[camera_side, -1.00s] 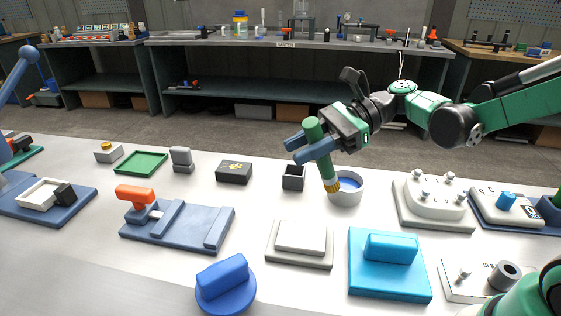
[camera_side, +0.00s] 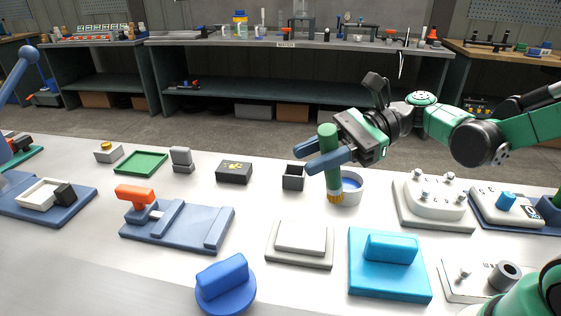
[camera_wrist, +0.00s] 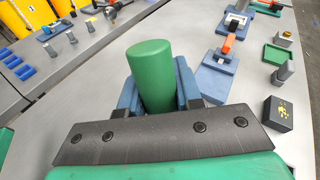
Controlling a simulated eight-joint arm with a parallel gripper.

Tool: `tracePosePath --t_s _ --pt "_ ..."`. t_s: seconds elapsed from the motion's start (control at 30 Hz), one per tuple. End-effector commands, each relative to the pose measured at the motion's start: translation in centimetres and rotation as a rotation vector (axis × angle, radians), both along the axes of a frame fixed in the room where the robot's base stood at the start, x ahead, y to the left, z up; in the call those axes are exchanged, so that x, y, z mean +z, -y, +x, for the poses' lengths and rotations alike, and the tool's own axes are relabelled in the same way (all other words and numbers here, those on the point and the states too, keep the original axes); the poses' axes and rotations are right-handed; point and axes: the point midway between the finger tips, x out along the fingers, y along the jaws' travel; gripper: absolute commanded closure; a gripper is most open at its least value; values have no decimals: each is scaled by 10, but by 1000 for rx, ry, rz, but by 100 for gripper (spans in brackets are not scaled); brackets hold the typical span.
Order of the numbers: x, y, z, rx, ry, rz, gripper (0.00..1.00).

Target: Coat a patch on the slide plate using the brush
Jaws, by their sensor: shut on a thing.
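My gripper (camera_side: 318,158) is shut on the handle and holds the brush nearly upright. The handle also fills the middle of the wrist view (camera_wrist: 153,75), between my blue fingers; the bristles are hidden there. A pale raised plate on a base (camera_side: 301,236), possibly the slide plate, lies in front of the cup, apart from the brush.
A small dark open box (camera_side: 292,183) stands left of the cup. A cyan block with a handle (camera_side: 390,282) and a blue knob (camera_side: 224,292) are nearer. A blue-grey fixture with an orange handle (camera_side: 135,194) lies left. A pale fixture with knobs (camera_side: 434,214) stands right.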

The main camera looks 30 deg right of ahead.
Motion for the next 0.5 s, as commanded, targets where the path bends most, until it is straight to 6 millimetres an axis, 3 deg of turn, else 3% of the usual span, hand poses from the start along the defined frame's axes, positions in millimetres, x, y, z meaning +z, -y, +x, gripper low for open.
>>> tracePosePath --t_s 0.2,0.5 --pt "-13 0 0 0 0 0 100" --pt "-14 0 0 0 -1 0 100"
